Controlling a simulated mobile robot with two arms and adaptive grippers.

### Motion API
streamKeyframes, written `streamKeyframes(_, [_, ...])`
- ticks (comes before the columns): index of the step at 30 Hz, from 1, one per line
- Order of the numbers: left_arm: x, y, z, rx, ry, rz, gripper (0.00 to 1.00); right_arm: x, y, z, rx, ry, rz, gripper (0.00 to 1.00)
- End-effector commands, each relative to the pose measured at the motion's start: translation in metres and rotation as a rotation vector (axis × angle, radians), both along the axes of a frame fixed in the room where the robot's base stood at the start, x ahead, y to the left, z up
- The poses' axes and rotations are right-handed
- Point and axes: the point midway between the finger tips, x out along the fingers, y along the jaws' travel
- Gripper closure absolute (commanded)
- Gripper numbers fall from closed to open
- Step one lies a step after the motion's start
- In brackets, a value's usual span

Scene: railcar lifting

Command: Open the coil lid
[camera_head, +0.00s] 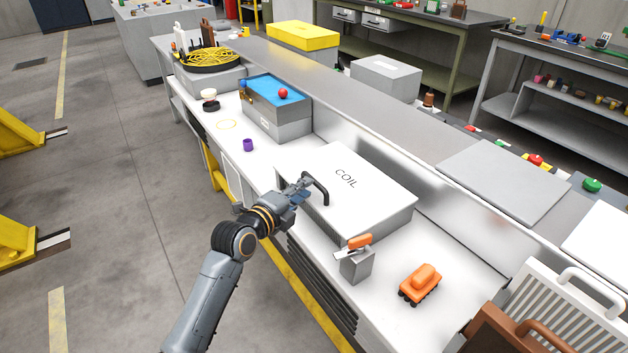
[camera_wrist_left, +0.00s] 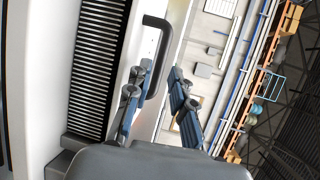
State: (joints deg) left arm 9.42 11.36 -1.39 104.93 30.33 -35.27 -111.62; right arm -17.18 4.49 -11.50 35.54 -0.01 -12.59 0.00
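The coil lid (camera_head: 367,181) is a white flat cover marked "COIL", lying closed on its box on the bench. Its black bar handle (camera_head: 322,190) stands on the near left side and also shows in the left wrist view (camera_wrist_left: 166,50). My left gripper (camera_head: 303,186) is at the handle. In the left wrist view its two blue-grey fingers (camera_wrist_left: 160,72) are spread apart, with part of the handle bar between their tips. I cannot tell whether a finger touches the handle. My right gripper is not in view.
Nearer on the bench are a grey block with an orange lever (camera_head: 357,262) and an orange toy-like vehicle (camera_head: 420,284). Farther along are a purple cup (camera_head: 248,145) and a blue-topped grey box (camera_head: 273,103) with a red ball. A raised metal ledge (camera_head: 330,80) runs behind the lid.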

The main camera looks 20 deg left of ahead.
Motion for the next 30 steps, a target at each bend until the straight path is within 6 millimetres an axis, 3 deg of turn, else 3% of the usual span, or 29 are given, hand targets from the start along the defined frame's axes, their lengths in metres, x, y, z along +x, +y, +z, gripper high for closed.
streamKeyframes(3, [0.022, -0.006, -0.003, -0.004, 0.001, 0.001, 0.78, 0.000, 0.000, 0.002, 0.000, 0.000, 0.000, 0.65])
streamKeyframes(9, [0.045, -0.012, -0.008, -0.002, 0.000, 0.001, 0.78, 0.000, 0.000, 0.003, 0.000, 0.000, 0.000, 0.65])
streamKeyframes(21, [0.052, -0.013, -0.010, 0.000, 0.001, 0.001, 0.78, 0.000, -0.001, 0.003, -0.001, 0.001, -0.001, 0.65])
streamKeyframes(22, [0.052, -0.013, -0.010, 0.000, 0.001, 0.001, 0.80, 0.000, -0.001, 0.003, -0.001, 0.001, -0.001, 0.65])
streamKeyframes(25, [0.052, -0.014, -0.010, 0.000, 0.001, 0.000, 1.00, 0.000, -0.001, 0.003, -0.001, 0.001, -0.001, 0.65])
streamKeyframes(30, [0.052, -0.013, -0.010, 0.001, 0.002, 0.000, 1.00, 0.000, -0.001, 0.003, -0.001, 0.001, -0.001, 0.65])
